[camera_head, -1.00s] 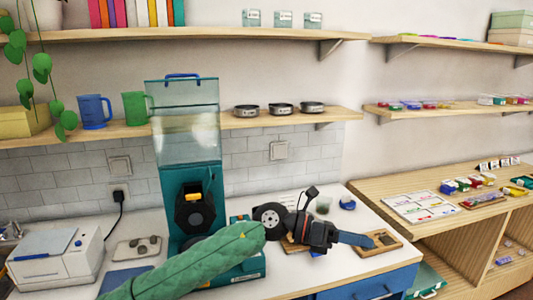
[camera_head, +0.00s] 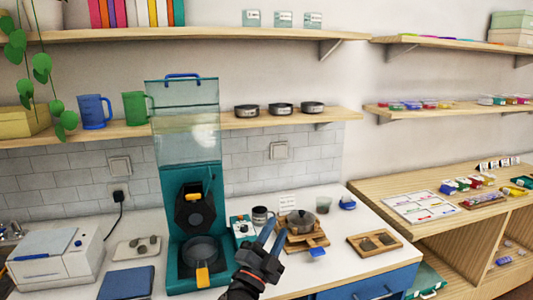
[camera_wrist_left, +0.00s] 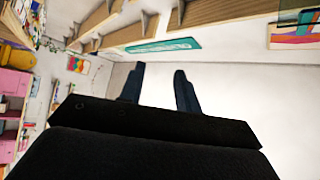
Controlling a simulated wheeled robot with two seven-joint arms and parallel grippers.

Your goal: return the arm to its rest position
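My left gripper (camera_head: 276,230) is in the lower middle of the head view, over the front of the white counter. Its two dark fingers point up and stand apart with nothing between them. The left wrist view also shows the two fingers of the left gripper (camera_wrist_left: 159,72) apart and empty, with a pale floor or wall beyond. Most of my left arm is below the head view. My right gripper is in neither view.
A tall teal machine (camera_head: 173,215) with a grey pan (camera_head: 201,250) at its base stands left of the gripper. Close by on the right are a small pot (camera_head: 300,221) on a wooden board and a wooden tray (camera_head: 393,246). The blue drawer front (camera_head: 370,287) lies below.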

